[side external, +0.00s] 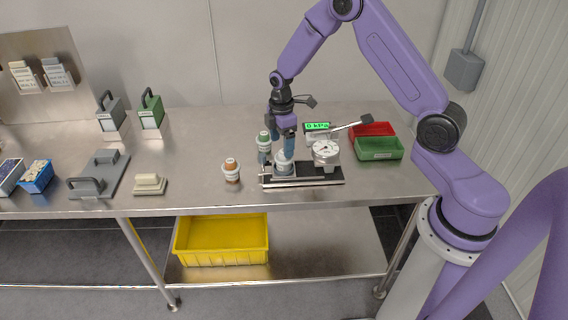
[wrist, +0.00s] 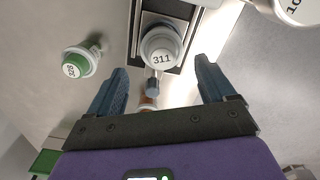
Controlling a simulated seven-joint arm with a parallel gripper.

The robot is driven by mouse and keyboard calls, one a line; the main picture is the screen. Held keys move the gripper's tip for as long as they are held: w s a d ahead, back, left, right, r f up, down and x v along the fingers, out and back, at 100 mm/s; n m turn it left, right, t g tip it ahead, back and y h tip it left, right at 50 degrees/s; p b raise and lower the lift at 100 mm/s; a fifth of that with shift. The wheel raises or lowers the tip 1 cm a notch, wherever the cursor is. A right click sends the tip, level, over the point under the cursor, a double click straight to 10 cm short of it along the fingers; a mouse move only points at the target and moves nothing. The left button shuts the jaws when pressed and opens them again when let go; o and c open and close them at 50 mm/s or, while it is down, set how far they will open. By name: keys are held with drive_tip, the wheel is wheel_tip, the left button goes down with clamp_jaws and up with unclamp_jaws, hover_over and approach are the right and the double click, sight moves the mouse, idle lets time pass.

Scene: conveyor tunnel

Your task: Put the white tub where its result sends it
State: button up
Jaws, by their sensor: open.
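A white tub (side external: 284,164) stands on the black-based test fixture (side external: 322,180), left of its round dial gauge (side external: 326,151). In the wrist view the tub (wrist: 161,52) shows 311 on its top. My gripper (side external: 288,149) is open above the tub, fingers pointing down. In the wrist view the gripper (wrist: 160,78) has its fingers spread, with nothing between the tips. The tub appears just beyond the tips; contact is unclear. A small display (side external: 317,127) behind the fixture reads 0 kPa in black on green.
A red tray (side external: 371,130) and a green tray (side external: 379,154) are at the right. A yellow bin (side external: 222,260) sits on the lower shelf. Other equipment fills the table's left.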

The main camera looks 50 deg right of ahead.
sight(284, 163)
drive_tip(key=shift+s+d+f, duration=0.1)
drive_tip(key=shift+s+f, duration=0.05)
drive_tip(key=shift+f, duration=1.55)
drive_tip(key=shift+s+d+f, duration=0.1)
drive_tip(key=shift+f, duration=1.55)
drive_tip(key=shift+r, duration=0.1)
drive_tip(key=c, duration=1.1)
